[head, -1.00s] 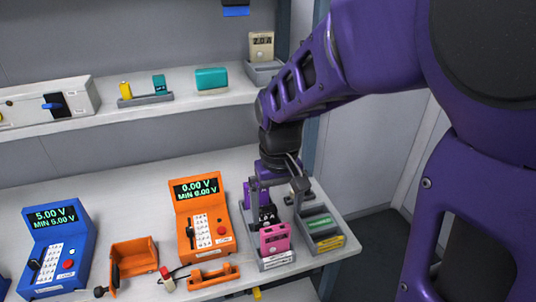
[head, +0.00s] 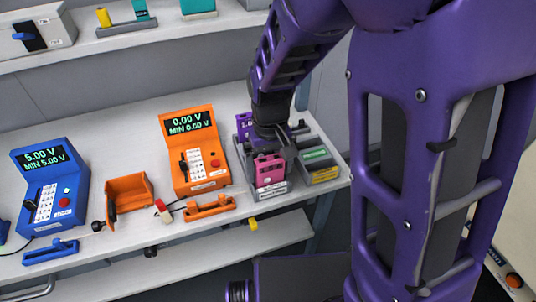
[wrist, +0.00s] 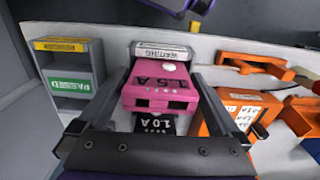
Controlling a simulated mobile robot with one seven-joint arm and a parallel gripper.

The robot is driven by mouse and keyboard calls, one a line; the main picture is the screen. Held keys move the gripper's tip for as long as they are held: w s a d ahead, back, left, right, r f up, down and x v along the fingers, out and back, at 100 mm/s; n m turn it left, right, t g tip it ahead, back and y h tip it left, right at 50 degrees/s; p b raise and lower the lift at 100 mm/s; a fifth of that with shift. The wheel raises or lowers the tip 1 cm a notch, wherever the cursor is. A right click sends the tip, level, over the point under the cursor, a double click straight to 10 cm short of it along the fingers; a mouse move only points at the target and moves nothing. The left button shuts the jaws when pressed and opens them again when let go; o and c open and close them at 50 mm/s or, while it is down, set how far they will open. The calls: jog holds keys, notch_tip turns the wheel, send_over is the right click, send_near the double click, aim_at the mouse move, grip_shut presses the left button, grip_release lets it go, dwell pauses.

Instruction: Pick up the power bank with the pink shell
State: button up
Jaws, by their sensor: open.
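The pink power bank (head: 269,169) stands at the front of a grey tray (head: 273,192) on the bench, to the right of the orange device. In the wrist view the pink power bank (wrist: 161,88) reads "1.5 A", with two ports facing the camera and a "WAITING" label on the tray behind it. A black power bank (wrist: 155,123) marked "1.0 A" shows just below it. My gripper (wrist: 153,95) is open, with one finger on each side of the pink shell; I cannot tell whether they touch it. In the head view my gripper (head: 274,148) partly hides the tray.
A purple power bank (head: 243,125) stands at the tray's back. A grey bin (head: 322,174) with green "PASSED" and yellow labels stands at right. The orange device (head: 195,150), orange holder (head: 128,194) and blue device (head: 50,186) stand left. The bench's front edge is close.

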jog(key=c, duration=1.2)
jog(key=shift+o, duration=0.2)
jog(key=shift+r, duration=0.1)
